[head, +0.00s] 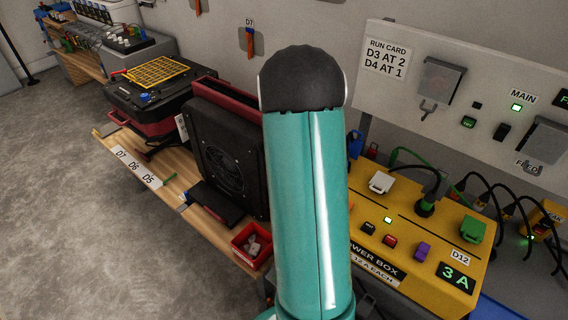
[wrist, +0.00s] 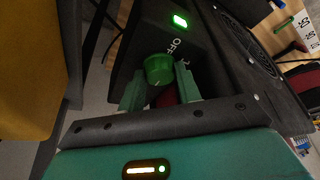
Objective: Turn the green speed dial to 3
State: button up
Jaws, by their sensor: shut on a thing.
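The green speed dial (wrist: 159,68) is a round knob on the black fan unit's panel in the wrist view. White OFF lettering and part of another white mark show beside it. A small pale line shows on the dial's near side; I cannot tell which setting it points to. My gripper (wrist: 160,86) is shut on the dial, one green finger on each side. In the head view the fan unit (head: 228,160) stands on the bench with its round grille showing. My arm hides the dial and the gripper there.
A lit green lamp (wrist: 180,21) sits above the dial. To the right of my arm is a yellow power box (head: 405,262) with plugs and switches. A red bin (head: 252,245) stands at the front bench edge. A run card (head: 386,58) hangs behind.

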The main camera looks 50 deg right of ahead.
jog(key=shift+m, duration=0.4)
jog(key=o, duration=1)
jog(key=shift+c, duration=0.2)
jog(key=shift+r, duration=0.1)
jog(key=v, duration=1.3)
jog(key=shift+a+r, duration=0.2)
jog(key=shift+r, duration=0.1)
jog(key=shift+w, duration=0.1)
